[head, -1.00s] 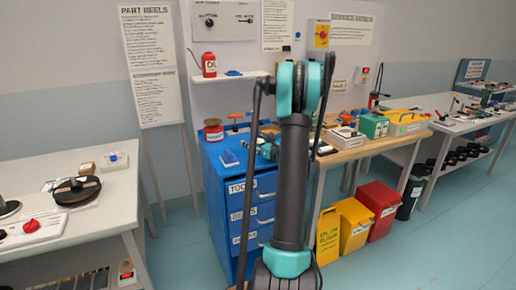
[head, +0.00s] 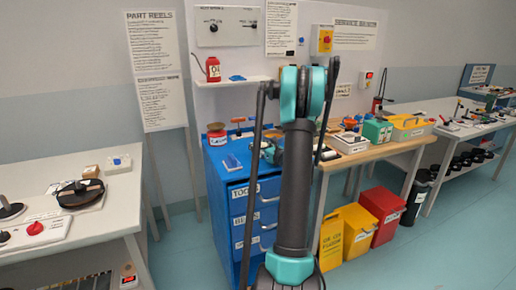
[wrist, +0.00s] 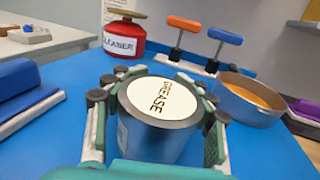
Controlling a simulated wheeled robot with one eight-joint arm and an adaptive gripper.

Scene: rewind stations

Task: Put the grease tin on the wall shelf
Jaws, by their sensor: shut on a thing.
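The grease tin (wrist: 160,105), a grey can with a white lid marked GREASE, stands upright between the fingers of my gripper (wrist: 156,98) in the wrist view. The fingers are shut on its sides, above the blue cabinet top. I cannot tell whether its base touches that top. In the head view my gripper (head: 272,150) is mostly hidden behind my own arm, and the tin cannot be made out. The white wall shelf (head: 232,83) is on the panel above the cabinet. It bears a red oil can (head: 213,70) and a small blue item (head: 237,77).
On the blue cabinet (head: 222,190) are a red cleaner can (wrist: 123,40), orange and blue T-handled tools (wrist: 183,26), a pan with orange contents (wrist: 250,97) and a blue block (wrist: 18,88). A wooden bench (head: 385,150) stands to the right. The shelf's middle looks clear.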

